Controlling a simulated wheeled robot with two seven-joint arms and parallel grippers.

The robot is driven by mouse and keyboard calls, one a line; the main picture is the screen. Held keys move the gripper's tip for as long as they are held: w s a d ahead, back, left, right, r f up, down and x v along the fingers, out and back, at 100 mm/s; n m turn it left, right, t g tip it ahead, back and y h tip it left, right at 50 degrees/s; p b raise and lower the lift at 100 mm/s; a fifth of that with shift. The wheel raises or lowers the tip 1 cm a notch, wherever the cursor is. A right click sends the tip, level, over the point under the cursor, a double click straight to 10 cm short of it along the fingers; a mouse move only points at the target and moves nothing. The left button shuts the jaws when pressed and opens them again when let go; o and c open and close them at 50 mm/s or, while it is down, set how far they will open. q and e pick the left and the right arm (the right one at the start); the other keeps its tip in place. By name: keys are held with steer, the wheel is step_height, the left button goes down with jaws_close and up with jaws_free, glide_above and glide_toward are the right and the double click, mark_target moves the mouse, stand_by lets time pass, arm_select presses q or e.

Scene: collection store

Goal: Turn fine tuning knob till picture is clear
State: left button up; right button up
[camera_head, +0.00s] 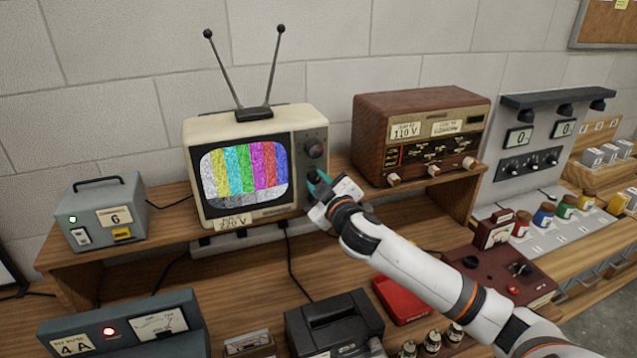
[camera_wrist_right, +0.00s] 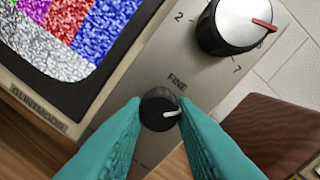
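The cream television (camera_head: 256,125) stands on the wooden shelf. Its screen (camera_head: 245,172) shows colour bars covered in grainy snow; a corner of the noisy screen (camera_wrist_right: 75,35) fills the upper left of the right wrist view. The small black fine tuning knob (camera_wrist_right: 160,110), under the label FINE, has a white pointer aimed to the right. My right gripper (camera_wrist_right: 160,103), with teal fingers, is shut on this knob, one finger on each side. In the head view my right gripper (camera_head: 318,183) covers the knob. My left gripper is not in view.
The larger channel knob (camera_wrist_right: 232,25) with a red pointer sits just above, also seen in the head view (camera_head: 315,148). A brown wooden radio (camera_head: 420,130) stands close on the right. A grey power box (camera_head: 100,215) is on the left, and several devices crowd the bench below.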

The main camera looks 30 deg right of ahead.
steer(key=shift+f+m+b, duration=0.2)
steer(key=shift+m+b, duration=0.35)
steer(key=shift+m, duration=0.45)
steer(key=shift+r+m, duration=0.2)
steer(key=shift+m, duration=0.8)
steer(key=o, duration=1)
steer(key=shift+a, duration=0.1)
